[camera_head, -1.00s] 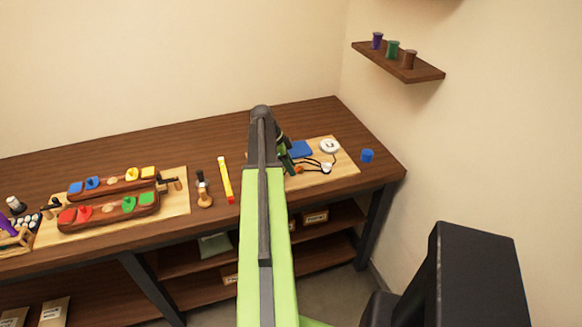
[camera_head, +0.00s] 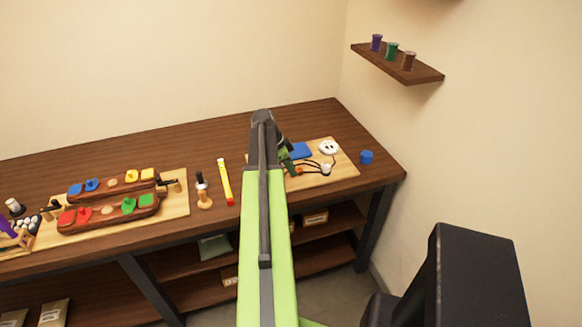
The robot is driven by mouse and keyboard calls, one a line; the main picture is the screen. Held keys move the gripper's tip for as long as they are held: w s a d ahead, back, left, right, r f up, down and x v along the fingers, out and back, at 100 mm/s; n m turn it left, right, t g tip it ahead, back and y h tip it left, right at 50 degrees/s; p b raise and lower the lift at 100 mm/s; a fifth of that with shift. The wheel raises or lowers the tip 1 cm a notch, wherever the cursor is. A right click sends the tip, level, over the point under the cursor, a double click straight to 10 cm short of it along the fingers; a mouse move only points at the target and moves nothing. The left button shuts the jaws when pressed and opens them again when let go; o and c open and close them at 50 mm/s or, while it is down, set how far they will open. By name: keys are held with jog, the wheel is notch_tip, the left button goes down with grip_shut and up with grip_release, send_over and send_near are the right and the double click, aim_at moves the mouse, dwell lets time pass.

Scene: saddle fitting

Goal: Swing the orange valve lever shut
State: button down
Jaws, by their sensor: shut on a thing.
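The orange valve lever (camera_head: 299,170) shows as a small orange patch on the right-hand board, just right of my gripper. Most of it is hidden behind my gripper and arm. My gripper (camera_head: 289,165) is partly seen at the far end of my green and grey arm, low over the left part of that board. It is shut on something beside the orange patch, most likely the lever. The fingertips are too small and too covered to see the grip itself.
The right-hand board (camera_head: 345,168) also bears a blue block (camera_head: 300,150), a white round part (camera_head: 328,147) and dark cords. A blue cup (camera_head: 366,157) stands right of it. A yellow and red stick (camera_head: 225,182), a brush (camera_head: 203,190) and a board of coloured pieces (camera_head: 178,205) lie left.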

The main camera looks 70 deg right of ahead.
jog(key=n, duration=0.1)
jog(key=s+n, duration=0.1)
jog(key=shift+s+a+n+t+h, duration=0.15)
jog(key=shift+a+n+t+h, duration=0.15)
jog(key=shift+h, duration=0.1)
jog(key=s+n+t, duration=0.1)
jog(key=n, duration=0.1)
jog(key=shift+s+n+h, duration=0.1)
jog(key=shift+n+h, duration=0.2)
jog(key=n, duration=0.1)
jog(key=s+n+t, duration=0.1)
jog(key=n, duration=0.1)
jog(key=shift+s+d, duration=0.15)
jog(key=shift+d, duration=0.1)
jog(key=shift+s+d+n+t+h, duration=0.15)
jog(key=shift+s+n+t, duration=0.1)
jog(key=shift+n, duration=0.35)
jog(key=shift+s+d+n+t+h, duration=0.15)
jog(key=shift+n+t, duration=0.1)
jog(key=shift+n, duration=0.35)
jog(key=c, duration=1.3)
grip_release()
jog(key=shift+f, duration=0.1)
